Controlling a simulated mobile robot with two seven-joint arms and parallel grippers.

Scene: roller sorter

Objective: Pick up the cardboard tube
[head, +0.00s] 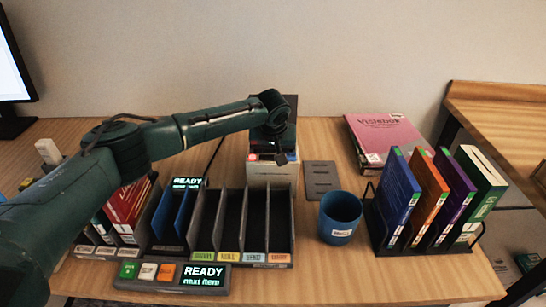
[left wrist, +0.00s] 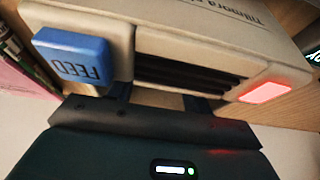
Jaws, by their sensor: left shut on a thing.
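My left gripper (head: 268,148) is at the back middle of the table, pointing down over the pale feeder box. In the left wrist view, my left gripper (left wrist: 158,100) is shut on a tan piece between its two dark fingers, which fits the cardboard tube (left wrist: 158,98). Only a small strip of it shows; the rest is hidden by the gripper body and the feeder. In the head view the tube cannot be made out behind my arm. My right gripper is not in view.
The feeder (head: 272,172) has a blue FEED button (left wrist: 72,58), a dark slot and a red light (left wrist: 265,92). In front stand a divided sorter (head: 243,225) and a READY panel (head: 172,277). A blue cup (head: 340,217), a book rack (head: 400,245) and a pink book (head: 385,135) are right.

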